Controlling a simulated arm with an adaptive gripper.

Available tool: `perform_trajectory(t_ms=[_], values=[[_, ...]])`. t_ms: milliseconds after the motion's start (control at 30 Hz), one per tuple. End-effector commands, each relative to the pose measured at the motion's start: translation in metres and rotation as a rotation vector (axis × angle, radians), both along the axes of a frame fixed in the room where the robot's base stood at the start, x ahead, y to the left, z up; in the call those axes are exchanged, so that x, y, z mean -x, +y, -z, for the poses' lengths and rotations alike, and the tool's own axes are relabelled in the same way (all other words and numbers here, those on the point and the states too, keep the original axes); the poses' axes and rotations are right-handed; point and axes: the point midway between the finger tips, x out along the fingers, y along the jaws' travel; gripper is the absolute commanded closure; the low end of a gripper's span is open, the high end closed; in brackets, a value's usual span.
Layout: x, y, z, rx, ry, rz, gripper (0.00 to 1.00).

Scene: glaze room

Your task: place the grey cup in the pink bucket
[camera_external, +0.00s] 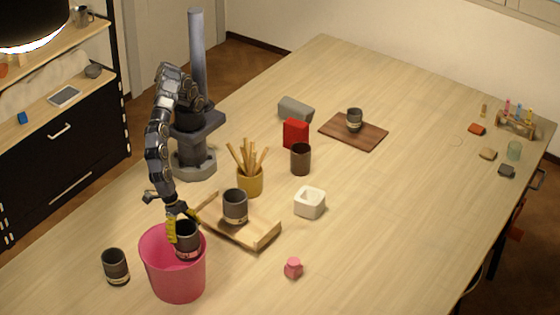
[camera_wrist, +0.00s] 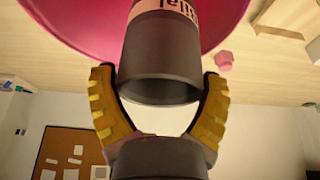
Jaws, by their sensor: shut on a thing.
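A dark grey cup (camera_external: 187,241) with a pale label band is held by my gripper (camera_external: 183,222) over the mouth of the pink bucket (camera_external: 176,282). The yellow fingers are shut on the cup from both sides near its upper end. Whether the cup's base is below the bucket's rim is hard to tell. In the wrist view the cup (camera_wrist: 160,52) sits between the fingers of my gripper (camera_wrist: 158,82), its label facing the pink bucket (camera_wrist: 75,22) behind it. The bucket's floor is hidden.
Similar dark cups stand left of the bucket (camera_external: 116,267), on a wooden tray (camera_external: 262,240) to its right, and on a brown board (camera_external: 368,139). A brush pot (camera_external: 250,182), white square pot (camera_external: 309,203) and pink block (camera_external: 293,268) are nearby.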

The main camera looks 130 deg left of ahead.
Motion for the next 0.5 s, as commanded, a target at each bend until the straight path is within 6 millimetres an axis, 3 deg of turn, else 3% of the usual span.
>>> perform_trajectory(t_ms=[300, 500], values=[[0.000, -0.001, 0.038, 0.001, -0.002, 0.000, 0.55], [-0.001, 0.000, 0.040, 0.002, -0.003, 0.000, 0.54]])
